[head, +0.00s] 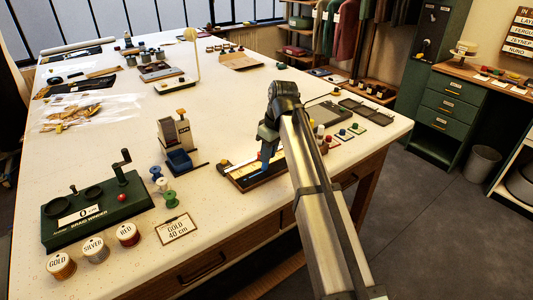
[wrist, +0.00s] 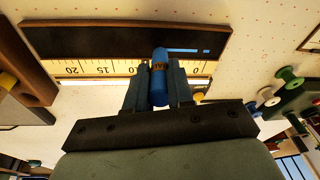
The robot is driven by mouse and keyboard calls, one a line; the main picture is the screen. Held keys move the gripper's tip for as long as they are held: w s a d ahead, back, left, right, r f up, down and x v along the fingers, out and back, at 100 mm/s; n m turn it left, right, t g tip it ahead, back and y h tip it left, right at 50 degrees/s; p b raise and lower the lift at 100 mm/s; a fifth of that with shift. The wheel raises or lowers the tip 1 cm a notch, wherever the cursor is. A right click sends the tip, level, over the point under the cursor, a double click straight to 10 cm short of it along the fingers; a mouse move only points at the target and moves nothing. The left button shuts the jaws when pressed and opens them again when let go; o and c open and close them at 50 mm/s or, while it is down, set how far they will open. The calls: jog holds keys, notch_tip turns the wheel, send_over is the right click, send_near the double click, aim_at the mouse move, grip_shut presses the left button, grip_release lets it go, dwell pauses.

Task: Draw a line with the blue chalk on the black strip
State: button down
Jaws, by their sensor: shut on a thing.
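My gripper (wrist: 158,90) is shut on the blue chalk (wrist: 159,78), which stands between the two fingers and points at the black strip (wrist: 90,38). A short blue line (wrist: 190,50) shows on the strip, running right from near the chalk's tip. Whether the tip touches the strip is hard to tell. A pale ruler (wrist: 105,67) with numbers lies along the strip's near edge. In the head view, my gripper (head: 264,158) is low over the dark strip board (head: 245,183) near the table's front edge; my arm hides the board's right part.
Small colored pieces (head: 345,134) lie right of my arm.

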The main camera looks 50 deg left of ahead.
jog(key=shift+w, duration=0.4)
jog(key=shift+w, duration=0.45)
jog(key=shift+f, duration=0.1)
dwell(0.4)
notch_tip(320, 180, up, 6)
dwell(1.2)
dwell(0.4)
